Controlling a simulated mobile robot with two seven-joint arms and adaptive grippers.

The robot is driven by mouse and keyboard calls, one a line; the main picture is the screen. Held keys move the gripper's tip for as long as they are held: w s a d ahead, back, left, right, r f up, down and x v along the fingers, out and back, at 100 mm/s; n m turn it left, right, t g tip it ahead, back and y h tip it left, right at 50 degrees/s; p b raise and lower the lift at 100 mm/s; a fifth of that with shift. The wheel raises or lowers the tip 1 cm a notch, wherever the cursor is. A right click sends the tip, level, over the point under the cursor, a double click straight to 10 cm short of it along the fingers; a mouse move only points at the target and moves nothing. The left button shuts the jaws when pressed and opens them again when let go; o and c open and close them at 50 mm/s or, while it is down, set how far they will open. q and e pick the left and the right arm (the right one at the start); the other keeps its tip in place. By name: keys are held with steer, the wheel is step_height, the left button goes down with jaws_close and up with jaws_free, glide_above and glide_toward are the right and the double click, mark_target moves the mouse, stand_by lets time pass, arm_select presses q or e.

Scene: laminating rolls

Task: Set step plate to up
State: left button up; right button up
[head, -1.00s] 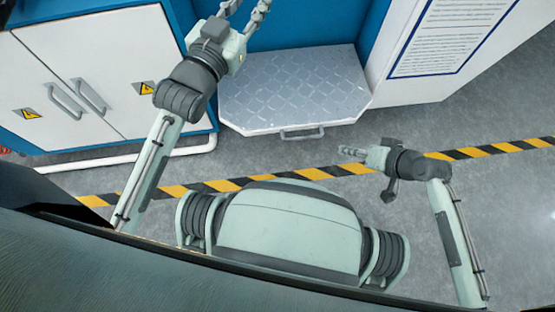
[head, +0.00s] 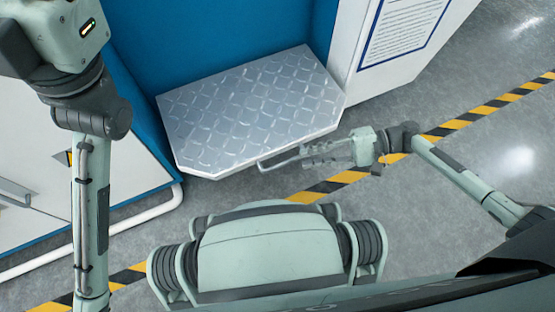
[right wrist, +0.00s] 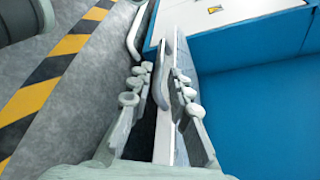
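The step plate (head: 250,105) is a grey metal tread plate with a diamond pattern, lying flat and folded out in front of the blue cabinet wall in the head view. Its handle (head: 278,161) sticks out from the front edge. My right gripper (head: 308,155) is at the right end of this handle. In the right wrist view its fingers (right wrist: 158,90) are apart, with the handle bar (right wrist: 163,70) between them; I see no clear contact. My left gripper (head: 65,28) is at the top left of the head view, with its fingers beyond the picture's edge.
A white cabinet with a handle (head: 14,192) stands at the left, with a white rail (head: 135,218) along its foot. A white panel with a printed notice (head: 400,32) stands right of the plate. Yellow-black tape (head: 480,112) crosses the open grey floor.

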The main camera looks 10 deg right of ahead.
mark_target(284, 163)
steer(key=x, duration=0.7)
steer(key=shift+a+b, duration=0.15)
steer(key=shift+b, duration=0.25)
steer(key=shift+c, duration=0.2)
jaws_close()
